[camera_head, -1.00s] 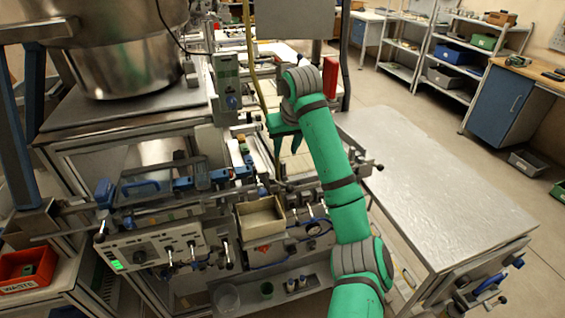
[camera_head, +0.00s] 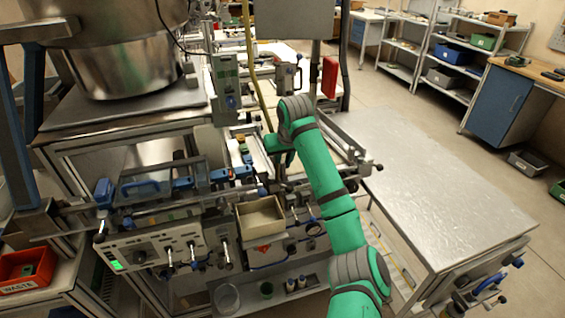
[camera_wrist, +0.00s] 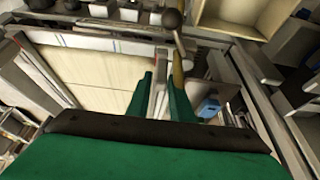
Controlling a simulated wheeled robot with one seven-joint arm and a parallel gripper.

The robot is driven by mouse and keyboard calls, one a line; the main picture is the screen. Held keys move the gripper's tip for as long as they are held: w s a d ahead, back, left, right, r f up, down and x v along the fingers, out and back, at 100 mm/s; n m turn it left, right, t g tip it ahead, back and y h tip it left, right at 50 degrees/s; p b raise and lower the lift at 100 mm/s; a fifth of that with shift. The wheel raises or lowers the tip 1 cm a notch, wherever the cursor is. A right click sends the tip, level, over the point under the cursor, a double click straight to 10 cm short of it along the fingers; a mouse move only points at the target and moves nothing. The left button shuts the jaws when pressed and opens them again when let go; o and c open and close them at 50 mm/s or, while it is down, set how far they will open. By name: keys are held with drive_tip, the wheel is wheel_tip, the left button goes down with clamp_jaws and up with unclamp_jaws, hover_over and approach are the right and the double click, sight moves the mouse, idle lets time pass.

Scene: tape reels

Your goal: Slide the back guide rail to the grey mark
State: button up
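My green gripper (camera_wrist: 166,98) points down over the machine. I cannot tell for sure which rail is the back guide rail. No grey mark can be made out. In the head view my arm partly hides this area.
A cream open box (camera_head: 260,217) is fixed at the machine's front. A bare metal table (camera_head: 430,185) stands to the right. A large steel bowl (camera_head: 125,65) is at the left. A yellow hose (camera_head: 252,65) hangs behind my gripper.

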clamp_jaws()
drive_tip(key=shift+o, duration=2.4)
unclamp_jaws()
drive_tip(key=shift+r, duration=0.1)
drive_tip(key=v, duration=1)
drive_tip(key=shift+s+r, duration=0.15)
drive_tip(key=shift+r, duration=0.15)
drive_tip(key=shift+d, duration=0.1)
